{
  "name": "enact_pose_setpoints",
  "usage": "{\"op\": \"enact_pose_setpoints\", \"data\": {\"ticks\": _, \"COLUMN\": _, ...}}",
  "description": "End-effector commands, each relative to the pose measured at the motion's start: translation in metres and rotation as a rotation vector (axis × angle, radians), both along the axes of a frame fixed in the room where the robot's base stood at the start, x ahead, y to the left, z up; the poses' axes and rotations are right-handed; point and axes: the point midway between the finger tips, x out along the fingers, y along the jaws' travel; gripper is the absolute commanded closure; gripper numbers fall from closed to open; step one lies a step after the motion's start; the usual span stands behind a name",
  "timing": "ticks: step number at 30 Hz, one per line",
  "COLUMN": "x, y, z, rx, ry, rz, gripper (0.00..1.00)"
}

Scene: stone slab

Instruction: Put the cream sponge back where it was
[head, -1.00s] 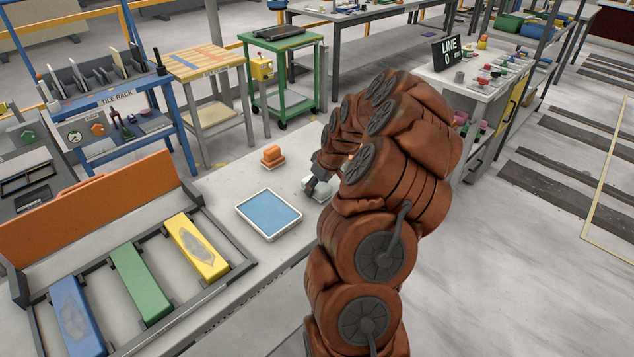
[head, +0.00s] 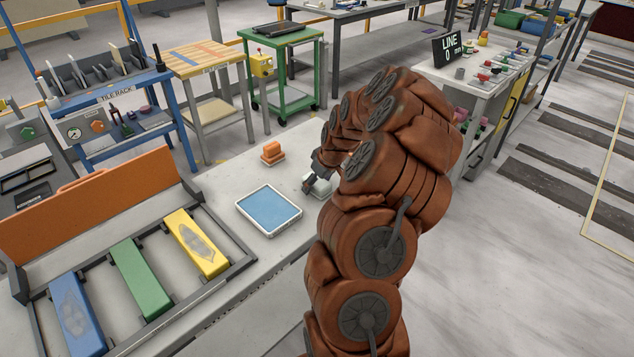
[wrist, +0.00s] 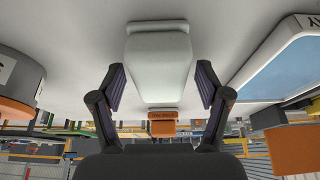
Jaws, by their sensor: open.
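A pale, whitish block (wrist: 160,65), apparently the cream sponge, sits on a white base (wrist: 157,27) on the slab in the wrist view, which is upside down. My gripper (wrist: 160,85) is open, with one finger on each side of the block. A gap shows between each finger and the block. In the head view my gripper (head: 309,186) is low over the slab, beside a pale thing (head: 320,187) partly hidden by my arm.
A white-rimmed tray (head: 243,209) with a blue inside lies left of my gripper. A rack with blue, green and yellow bars (head: 196,246) is farther left. A grey round thing with orange (wrist: 18,72) is at the wrist view's left. Bare slab lies around the orange block.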

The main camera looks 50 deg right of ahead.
Motion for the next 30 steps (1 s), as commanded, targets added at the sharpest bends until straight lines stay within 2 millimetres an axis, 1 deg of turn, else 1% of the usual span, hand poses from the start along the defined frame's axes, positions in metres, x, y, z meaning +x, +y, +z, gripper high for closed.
{"op": "enact_pose_setpoints", "data": {"ticks": 5, "x": -0.001, "y": 0.000, "z": 0.007, "rx": -0.001, "ry": -0.002, "rz": 0.000, "gripper": 0.24}}
{"op": "enact_pose_setpoints", "data": {"ticks": 8, "x": -0.005, "y": -0.001, "z": 0.017, "rx": -0.004, "ry": -0.006, "rz": -0.002, "gripper": 0.24}}
{"op": "enact_pose_setpoints", "data": {"ticks": 13, "x": -0.014, "y": -0.001, "z": 0.037, "rx": -0.002, "ry": -0.003, "rz": -0.002, "gripper": 0.24}}
{"op": "enact_pose_setpoints", "data": {"ticks": 24, "x": -0.035, "y": 0.001, "z": 0.087, "rx": -0.001, "ry": -0.003, "rz": 0.001, "gripper": 0.24}}
{"op": "enact_pose_setpoints", "data": {"ticks": 27, "x": -0.040, "y": 0.000, "z": 0.099, "rx": -0.003, "ry": -0.004, "rz": 0.000, "gripper": 0.24}}
{"op": "enact_pose_setpoints", "data": {"ticks": 30, "x": -0.043, "y": 0.001, "z": 0.107, "rx": -0.001, "ry": -0.002, "rz": 0.000, "gripper": 0.24}}
